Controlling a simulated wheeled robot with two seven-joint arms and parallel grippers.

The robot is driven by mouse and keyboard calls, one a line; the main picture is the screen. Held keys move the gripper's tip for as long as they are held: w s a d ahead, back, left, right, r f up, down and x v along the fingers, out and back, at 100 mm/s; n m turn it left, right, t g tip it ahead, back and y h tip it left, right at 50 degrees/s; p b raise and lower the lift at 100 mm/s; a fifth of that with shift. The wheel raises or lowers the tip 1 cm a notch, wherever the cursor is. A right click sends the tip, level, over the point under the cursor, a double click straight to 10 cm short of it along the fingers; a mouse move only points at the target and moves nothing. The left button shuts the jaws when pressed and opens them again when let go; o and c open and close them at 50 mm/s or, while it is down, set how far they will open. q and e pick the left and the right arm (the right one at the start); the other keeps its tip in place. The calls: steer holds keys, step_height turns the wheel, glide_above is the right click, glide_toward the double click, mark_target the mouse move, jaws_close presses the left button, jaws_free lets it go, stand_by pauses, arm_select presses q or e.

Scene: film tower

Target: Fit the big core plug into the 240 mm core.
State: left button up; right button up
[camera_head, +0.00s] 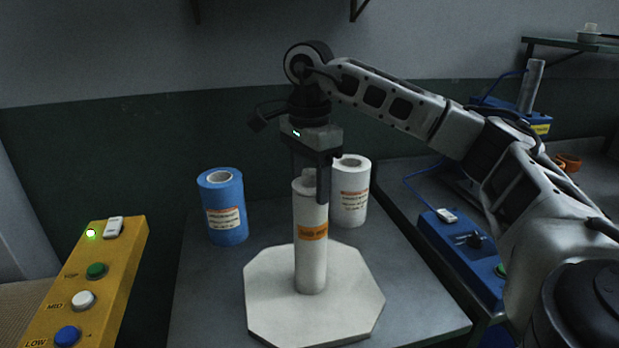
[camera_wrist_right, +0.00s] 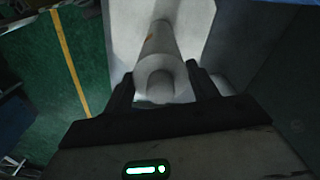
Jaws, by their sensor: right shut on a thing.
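A tall white core (camera_head: 311,262) with an orange label stands upright on a white octagonal board (camera_head: 265,300). My right gripper (camera_head: 309,180) points straight down over its top and is shut on a small pale grey plug (camera_head: 309,176). In the right wrist view, the plug (camera_wrist_right: 160,86) is between the two fingers, in line with the core (camera_wrist_right: 156,45) beyond it. The plug's lower end is at the core's mouth; I cannot tell how deep it sits. One finger partly hides the core's top in the head view. My left gripper is not in view.
A blue film roll (camera_head: 226,228) stands left behind the board and a white roll (camera_head: 351,215) right behind it. A yellow button box (camera_head: 110,275) is at the left, a blue control box (camera_head: 460,255) at the right. The grey table's (camera_head: 200,310) front left is bare.

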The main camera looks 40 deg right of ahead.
steer(key=shift+f, duration=0.2)
stand_by(0.5)
steer(key=o, duration=1)
steer(key=shift+o, duration=0.2)
step_height(320, 180, up, 9)
steer(key=p, duration=0.2)
steer(key=shift+f+p, duration=0.2)
steer(key=shift+p, duration=0.1)
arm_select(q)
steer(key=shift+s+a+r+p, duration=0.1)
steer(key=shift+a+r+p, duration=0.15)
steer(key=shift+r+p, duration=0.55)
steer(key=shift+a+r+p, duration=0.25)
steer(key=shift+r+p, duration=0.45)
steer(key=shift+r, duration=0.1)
arm_select(e)
step_height(320, 180, up, 7)
steer(key=shift+r, duration=0.2)
